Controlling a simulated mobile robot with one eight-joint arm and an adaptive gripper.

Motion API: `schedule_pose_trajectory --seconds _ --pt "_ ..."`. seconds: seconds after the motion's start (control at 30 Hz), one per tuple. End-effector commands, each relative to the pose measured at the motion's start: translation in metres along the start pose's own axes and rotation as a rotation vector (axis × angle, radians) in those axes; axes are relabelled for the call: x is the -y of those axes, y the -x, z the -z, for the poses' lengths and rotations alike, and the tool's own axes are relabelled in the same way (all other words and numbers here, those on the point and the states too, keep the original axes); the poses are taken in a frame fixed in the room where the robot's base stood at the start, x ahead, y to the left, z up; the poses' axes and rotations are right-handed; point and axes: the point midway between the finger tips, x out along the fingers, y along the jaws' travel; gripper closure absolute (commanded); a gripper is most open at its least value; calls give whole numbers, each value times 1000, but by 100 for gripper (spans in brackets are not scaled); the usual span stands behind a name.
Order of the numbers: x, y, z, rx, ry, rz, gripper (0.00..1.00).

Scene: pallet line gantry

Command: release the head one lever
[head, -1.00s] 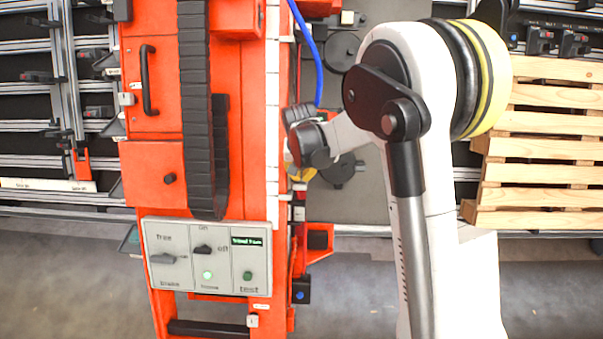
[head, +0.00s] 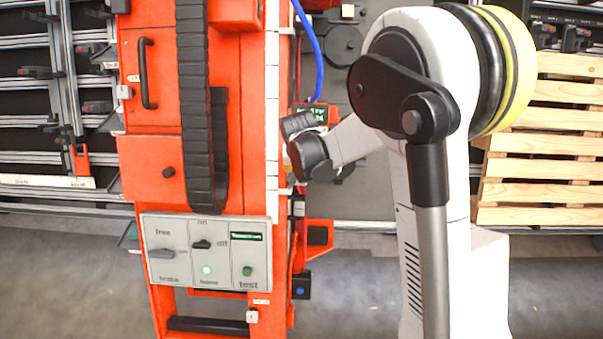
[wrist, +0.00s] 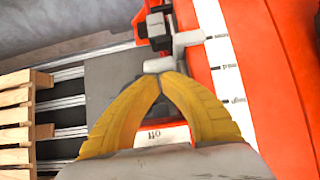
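My gripper shows in the wrist view with two yellow fingers (wrist: 160,77) whose tips meet. No gap shows between them. Just beyond the tips is a light grey, lever-like bar (wrist: 186,40) joined to a dark block (wrist: 156,28), beside the orange machine column. I cannot tell whether the tips touch it, or whether it is the head one lever. In the head view, my fingers are hidden behind my wrist and the column (head: 240,60). The grey control panel (head: 180,275) has a free/brake lever (head: 161,253), an on/off switch (head: 202,244) and a green test button (head: 248,271).
A wooden pallet (head: 545,145) stands at the right and also shows in the wrist view (wrist: 15,120). A blue hose (head: 313,50) hangs beside the column. Metal racks (head: 55,100) stand at the left. The grey floor in front looks clear.

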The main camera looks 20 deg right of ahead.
Motion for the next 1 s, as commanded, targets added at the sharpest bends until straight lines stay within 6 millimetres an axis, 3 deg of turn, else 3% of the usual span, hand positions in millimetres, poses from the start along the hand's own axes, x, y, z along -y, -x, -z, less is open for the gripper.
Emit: schedule_pose_trajectory --seconds 0.3,1.0 --pt "0 -7 -13 -135 2 1 100" --pt "0 -25 -36 -129 1 0 100"
